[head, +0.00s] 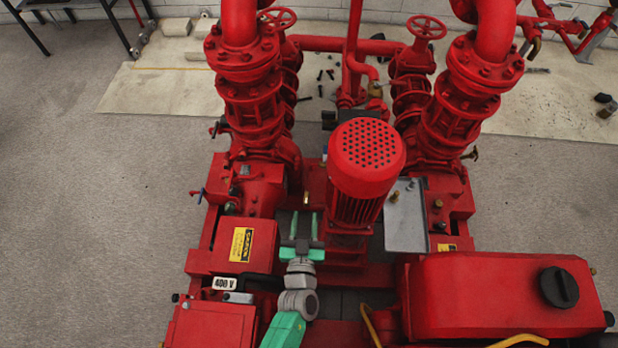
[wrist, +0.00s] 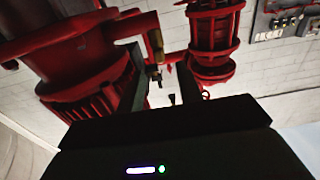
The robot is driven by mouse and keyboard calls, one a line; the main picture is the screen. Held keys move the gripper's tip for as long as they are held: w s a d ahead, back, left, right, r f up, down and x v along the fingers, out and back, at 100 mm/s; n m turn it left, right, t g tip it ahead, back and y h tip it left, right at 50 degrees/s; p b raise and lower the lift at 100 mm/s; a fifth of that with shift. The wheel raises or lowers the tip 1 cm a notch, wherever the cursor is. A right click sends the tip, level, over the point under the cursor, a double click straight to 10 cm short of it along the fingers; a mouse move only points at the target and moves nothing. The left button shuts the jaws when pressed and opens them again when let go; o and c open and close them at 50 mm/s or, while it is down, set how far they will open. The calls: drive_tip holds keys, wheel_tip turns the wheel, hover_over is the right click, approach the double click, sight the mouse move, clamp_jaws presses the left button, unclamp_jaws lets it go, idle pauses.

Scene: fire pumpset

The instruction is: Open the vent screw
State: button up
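My gripper (head: 304,215) is in the middle of the head view, with its two green fingers apart and pointing away from the camera. A small brass fitting (head: 306,198), possibly the vent screw, stands just beyond the fingertips. In the wrist view, my gripper (wrist: 162,78) shows its two fingers apart with a gap between them. A brass fitting (wrist: 155,45) hangs at a red pipe beyond that gap, with a small dark part below it. I see no contact between the fingers and the fitting. I cannot tell for certain which part is the vent screw.
The red vertical motor (head: 367,165) stands close right of my gripper. A red box with a yellow label (head: 241,245) is to the left. Tall flanged red pipes (head: 247,100) rise behind. A grey plate (head: 406,215) is right of the motor. Grey floor (head: 90,200) is clear at left.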

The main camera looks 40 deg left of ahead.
sight(306, 205)
drive_tip(key=b+x, duration=0.1)
drive_tip(key=x, duration=0.1)
drive_tip(key=f+b+x, duration=0.1)
drive_tip(key=b+x, duration=0.1)
drive_tip(key=shift+w+a+b, duration=0.15)
drive_tip(key=shift+b, duration=0.15)
drive_tip(key=shift+w+a+r, duration=0.2)
drive_tip(key=shift+w+a, duration=0.2)
drive_tip(key=shift+w, duration=0.1)
drive_tip(key=shift+s, duration=0.1)
drive_tip(key=shift+c, duration=0.3)
